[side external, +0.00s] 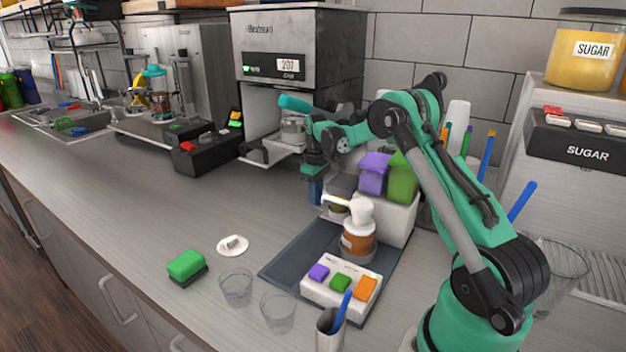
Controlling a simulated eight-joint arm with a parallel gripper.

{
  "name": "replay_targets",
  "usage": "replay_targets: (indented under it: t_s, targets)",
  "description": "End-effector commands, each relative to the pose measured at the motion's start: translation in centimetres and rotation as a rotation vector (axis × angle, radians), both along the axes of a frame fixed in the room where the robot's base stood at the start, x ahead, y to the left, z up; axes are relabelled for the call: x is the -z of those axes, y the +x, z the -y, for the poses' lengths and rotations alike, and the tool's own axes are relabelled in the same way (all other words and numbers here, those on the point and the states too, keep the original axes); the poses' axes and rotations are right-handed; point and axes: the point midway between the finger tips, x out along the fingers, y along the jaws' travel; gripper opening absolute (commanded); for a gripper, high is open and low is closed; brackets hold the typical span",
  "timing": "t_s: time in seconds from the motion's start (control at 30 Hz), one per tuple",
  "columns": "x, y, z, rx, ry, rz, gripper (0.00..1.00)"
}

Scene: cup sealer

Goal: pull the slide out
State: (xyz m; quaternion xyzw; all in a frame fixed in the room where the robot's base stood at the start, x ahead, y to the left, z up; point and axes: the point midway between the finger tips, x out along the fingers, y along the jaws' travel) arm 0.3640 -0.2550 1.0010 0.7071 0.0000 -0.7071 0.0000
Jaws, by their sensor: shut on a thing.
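The cup sealer (292,58) is a tall grey machine with a lit display, standing against the back wall. Its slide (266,152) is a pale tray low in the open bay, with its front end sticking out past the housing. A silver round part (293,130) sits above the tray. My gripper (315,178) points down at the right front of the slide and is shut on it; the arm and wrist hide most of the contact. A dark blue piece shows just below the jaws, too small to identify for sure.
A black box with a red button (205,153) stands left of the sealer. A pump bottle (357,230), a white button box (341,285) and a white bin (398,218) stand in front and right. Glasses (236,287) are near the counter edge. The middle-left counter is clear.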

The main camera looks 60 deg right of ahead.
Motion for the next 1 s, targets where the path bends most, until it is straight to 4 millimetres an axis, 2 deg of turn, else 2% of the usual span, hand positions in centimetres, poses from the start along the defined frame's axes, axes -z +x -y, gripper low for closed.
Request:
replay_targets:
  t_s: [0.83, 1.0]
  targets:
    - [-0.09, 0.0, -0.01, 0.0, 0.0, 0.0, 0.0]
    - [-0.11, 0.0, -0.66, -0.001, 0.0, 0.0, 0.0]
